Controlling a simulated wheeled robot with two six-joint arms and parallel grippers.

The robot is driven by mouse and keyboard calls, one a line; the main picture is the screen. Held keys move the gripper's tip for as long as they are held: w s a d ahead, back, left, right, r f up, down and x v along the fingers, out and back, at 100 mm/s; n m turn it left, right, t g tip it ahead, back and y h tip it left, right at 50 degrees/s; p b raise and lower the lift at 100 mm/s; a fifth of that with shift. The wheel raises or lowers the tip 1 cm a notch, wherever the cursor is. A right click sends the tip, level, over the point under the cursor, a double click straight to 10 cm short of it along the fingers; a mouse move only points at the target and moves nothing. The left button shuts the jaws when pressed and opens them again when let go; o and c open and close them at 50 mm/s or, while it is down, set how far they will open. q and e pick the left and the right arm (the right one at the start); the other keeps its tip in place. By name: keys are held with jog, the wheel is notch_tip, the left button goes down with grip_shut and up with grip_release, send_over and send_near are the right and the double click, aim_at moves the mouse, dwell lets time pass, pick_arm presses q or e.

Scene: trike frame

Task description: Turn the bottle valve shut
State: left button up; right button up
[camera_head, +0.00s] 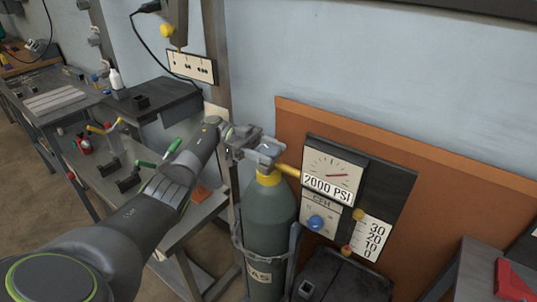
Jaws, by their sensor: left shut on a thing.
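A grey-green gas bottle (268,215) stands upright in a dark holder near the middle of the view. Its yellow neck (268,177) sits on top, and the light grey bottle valve (270,150) is above that. My left gripper (258,147) comes in from the left at the top of the bottle and is shut on the valve. The fingers partly hide the valve. A gauge (328,172) right of the valve reads 2000 PSI, its needle pointing right. My right gripper is not in view.
An orange-brown board (440,193) stands behind the gauge. Below the gauge are a blue knob (316,222) and a flow scale (369,240). A workbench with tools (125,180) lies left of the bottle. A red object (512,281) is at lower right.

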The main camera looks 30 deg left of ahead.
aim_at(269, 149)
pick_arm(q)
jog(key=o, duration=1)
jog(key=shift+d, duration=0.1)
jog(key=shift+c, duration=0.2)
notch_tip(269, 149, up, 10)
jog(key=shift+p, duration=0.35)
